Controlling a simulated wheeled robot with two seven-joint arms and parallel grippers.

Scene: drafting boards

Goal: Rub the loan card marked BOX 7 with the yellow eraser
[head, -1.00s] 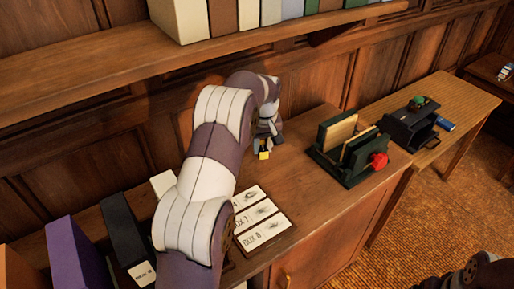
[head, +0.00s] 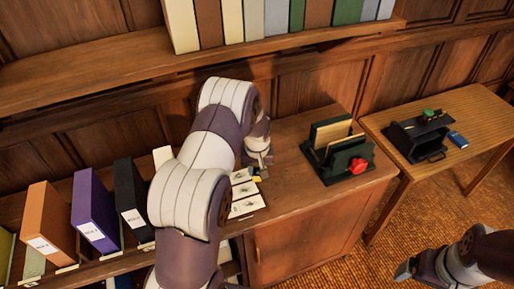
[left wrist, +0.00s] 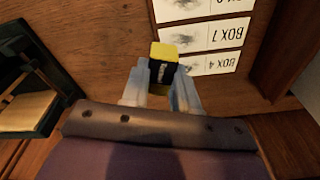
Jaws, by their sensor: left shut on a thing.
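My left gripper (left wrist: 160,88) is shut on the yellow eraser (left wrist: 163,52), which has a dark band. In the head view the left gripper (head: 262,163) is over the desk with the eraser (head: 257,179) at the cards' right side. The BOX 7 card (left wrist: 212,36) is white with a grey smudge and lies between two others; it also shows in the head view (head: 245,190). The eraser overlaps the smudged end of the cards in the wrist view; I cannot tell whether it touches. My right gripper (head: 405,270) is low at the right, its jaws unclear.
The BOX 4 card (left wrist: 215,63) and another card (left wrist: 195,8) flank BOX 7. A green rack (head: 338,155) with a red knob stands right of the cards. Orange, purple and black (head: 132,200) boxes stand at left. A side table (head: 465,120) holds a dark box.

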